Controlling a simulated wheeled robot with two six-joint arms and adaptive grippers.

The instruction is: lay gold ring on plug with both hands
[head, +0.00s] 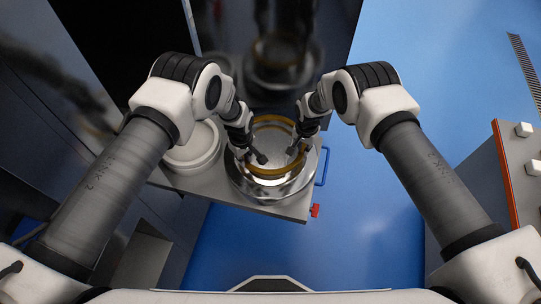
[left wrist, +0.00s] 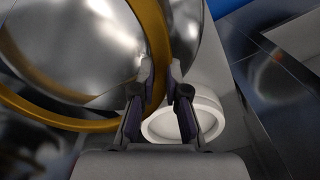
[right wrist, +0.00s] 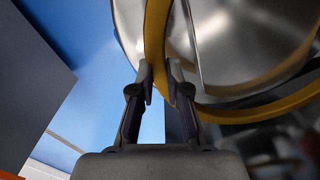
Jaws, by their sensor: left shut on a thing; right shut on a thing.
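The gold ring (head: 278,172) is a wide, thin hoop over a shiny round metal body (head: 270,190), possibly the plug; the gap between them is unclear. My left gripper (head: 258,157) is shut on the ring's left side, and the left wrist view shows its fingers (left wrist: 160,80) around the band (left wrist: 157,35). My right gripper (head: 294,150) is shut on the ring's right side, and the right wrist view shows its fingers (right wrist: 160,82) at the band (right wrist: 153,40). The fingers hide small parts of the ring.
A white round piece (head: 195,150) stands left of the metal body on a grey cart top (head: 285,208). The cart has a blue handle (head: 324,168) and a red part (head: 315,210) at its right. Dark cabinets fill the left. Blue floor (head: 400,70) is free at right.

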